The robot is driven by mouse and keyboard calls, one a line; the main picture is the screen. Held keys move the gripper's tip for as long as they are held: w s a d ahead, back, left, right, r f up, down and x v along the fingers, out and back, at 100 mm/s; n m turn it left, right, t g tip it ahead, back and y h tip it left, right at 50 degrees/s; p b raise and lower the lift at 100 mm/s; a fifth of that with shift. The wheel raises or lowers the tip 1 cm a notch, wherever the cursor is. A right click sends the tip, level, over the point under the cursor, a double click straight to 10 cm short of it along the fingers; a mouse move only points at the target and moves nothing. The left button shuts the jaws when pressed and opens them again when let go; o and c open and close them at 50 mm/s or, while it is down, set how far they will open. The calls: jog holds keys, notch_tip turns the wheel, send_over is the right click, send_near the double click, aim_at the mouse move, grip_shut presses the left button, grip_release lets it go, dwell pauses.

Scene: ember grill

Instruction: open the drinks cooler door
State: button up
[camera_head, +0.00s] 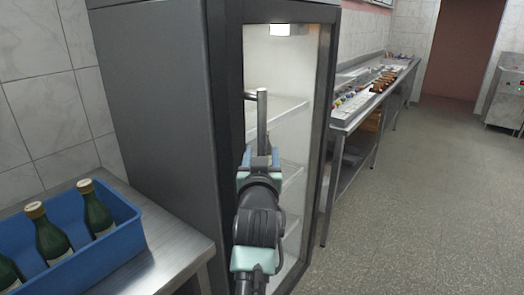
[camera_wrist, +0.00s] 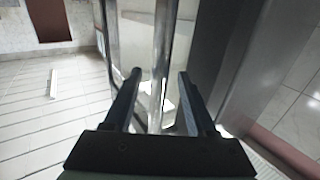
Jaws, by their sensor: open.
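The drinks cooler (camera_head: 160,110) is a tall dark grey cabinet in the middle-left of the head view. Its glass door (camera_head: 318,110) has a dark frame and looks shut, with pale empty-looking shelves behind the glass. A vertical metal handle (camera_head: 262,108) stands out from the door's left side. My gripper (camera_head: 261,156) is in front of the door at the handle's lower part, hiding some of it. In the wrist view my open gripper (camera_wrist: 159,76) has one finger on each side of the upright handle bar (camera_wrist: 162,45). I cannot tell whether either finger touches it.
A steel counter (camera_head: 165,250) at lower left carries a blue crate (camera_head: 95,262) with several green bottles (camera_head: 97,212), close beside the cooler. A long steel table (camera_head: 350,122) with trays of small items runs behind on the right. The floor (camera_head: 425,200) on the right is clear.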

jog(key=shift+w, duration=0.95)
grip_shut()
dwell(0.9)
